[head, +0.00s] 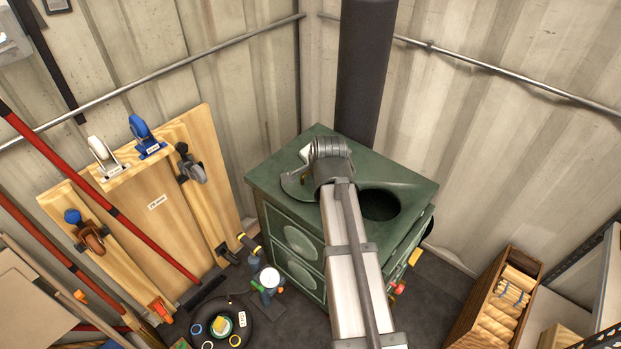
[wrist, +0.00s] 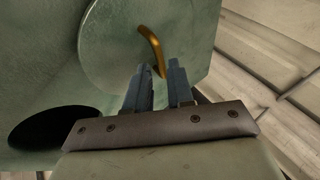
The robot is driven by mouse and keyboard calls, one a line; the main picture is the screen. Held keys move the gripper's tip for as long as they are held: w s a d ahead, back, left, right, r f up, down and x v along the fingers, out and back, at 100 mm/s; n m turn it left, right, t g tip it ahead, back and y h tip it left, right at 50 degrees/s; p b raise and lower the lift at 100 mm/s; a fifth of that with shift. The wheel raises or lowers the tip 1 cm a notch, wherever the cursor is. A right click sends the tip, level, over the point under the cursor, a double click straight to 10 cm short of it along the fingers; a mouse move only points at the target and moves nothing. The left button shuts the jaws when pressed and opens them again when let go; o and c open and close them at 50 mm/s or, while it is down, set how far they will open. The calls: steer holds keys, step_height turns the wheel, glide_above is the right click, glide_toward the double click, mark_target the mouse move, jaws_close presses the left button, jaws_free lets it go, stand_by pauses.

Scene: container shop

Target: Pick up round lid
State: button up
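The round lid (wrist: 115,40) is a flat green-grey disc with a curved brass handle (wrist: 153,48) standing up from it. It lies on top of the green stove; in the head view, a part of the lid (head: 294,185) shows left of my arm's end, and the rest is hidden. My gripper (wrist: 156,72) is open and empty, its two blue-grey fingers apart and over the lid. In the wrist view the handle is just beyond the fingertips, roughly in line with the gap. I cannot tell whether they touch. My arm hides the fingers in the head view.
The stove top (head: 408,182) has an open round hole (head: 380,203) right of my arm. A dark flue pipe (head: 365,70) rises behind. Wooden boards with clamps (head: 150,200) lean at the left. A wooden crate (head: 490,300) stands at the lower right.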

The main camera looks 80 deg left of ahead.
steer(key=shift+x, duration=1.45)
steer(key=shift+c, duration=0.5)
jaws_close()
